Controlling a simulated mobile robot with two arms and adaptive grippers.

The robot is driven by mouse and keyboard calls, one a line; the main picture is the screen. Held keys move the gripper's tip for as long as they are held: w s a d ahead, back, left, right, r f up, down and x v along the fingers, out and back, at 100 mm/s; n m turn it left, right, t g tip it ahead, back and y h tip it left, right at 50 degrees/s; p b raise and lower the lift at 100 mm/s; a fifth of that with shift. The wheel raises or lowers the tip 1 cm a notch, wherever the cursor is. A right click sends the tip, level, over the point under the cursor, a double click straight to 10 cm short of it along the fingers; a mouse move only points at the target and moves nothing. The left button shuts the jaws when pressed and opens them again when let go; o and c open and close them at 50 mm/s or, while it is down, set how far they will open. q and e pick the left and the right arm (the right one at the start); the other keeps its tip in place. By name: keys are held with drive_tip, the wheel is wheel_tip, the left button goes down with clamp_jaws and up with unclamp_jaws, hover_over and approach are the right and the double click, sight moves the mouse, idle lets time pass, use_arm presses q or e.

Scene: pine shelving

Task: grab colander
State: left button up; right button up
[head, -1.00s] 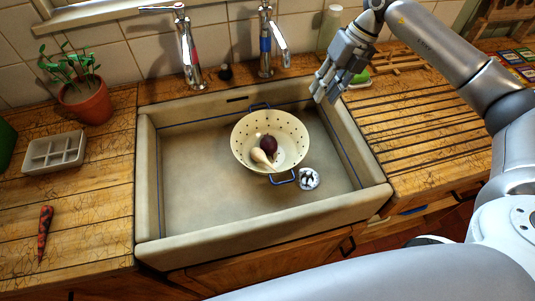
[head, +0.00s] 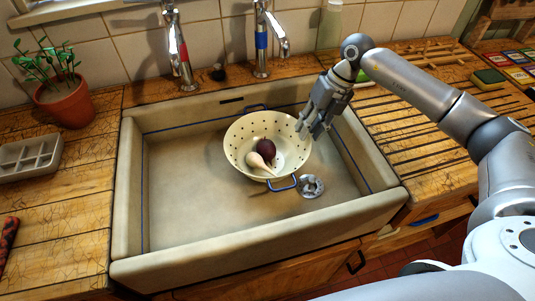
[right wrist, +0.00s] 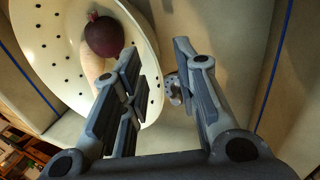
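The colander (head: 236,151) is cream with dark holes and blue handles, and it sits in the sink (head: 180,190). A dark red round vegetable (head: 266,149) and a pale one (head: 257,164) lie in it. My right gripper (head: 308,130) is open at the colander's right rim. In the right wrist view the gripper (right wrist: 160,65) has one finger over the colander (right wrist: 45,50) and the other outside its rim, with a gap between them. I cannot tell whether the fingers touch the rim. My left gripper is not in view.
A drain (head: 311,187) lies right of the colander's near handle. Two taps (head: 178,50) stand behind the sink. A potted plant (head: 66,98) and a grey tray (head: 30,157) are on the left counter. The sink's left part is clear.

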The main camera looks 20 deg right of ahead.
sight(295, 146)
drive_tip(key=shift+w+a+p+x, duration=0.15)
drive_tip(key=shift+p+x, duration=0.15)
drive_tip(key=shift+x, duration=1.1)
drive_tip(key=shift+w+a+p+x, duration=0.15)
drive_tip(key=shift+p+x, duration=0.15)
drive_tip(key=shift+x, duration=1.05)
drive_tip(key=shift+s+r, duration=0.1)
drive_tip(key=shift+r, duration=0.05)
clamp_jaws()
drive_tip(key=shift+r, duration=0.1)
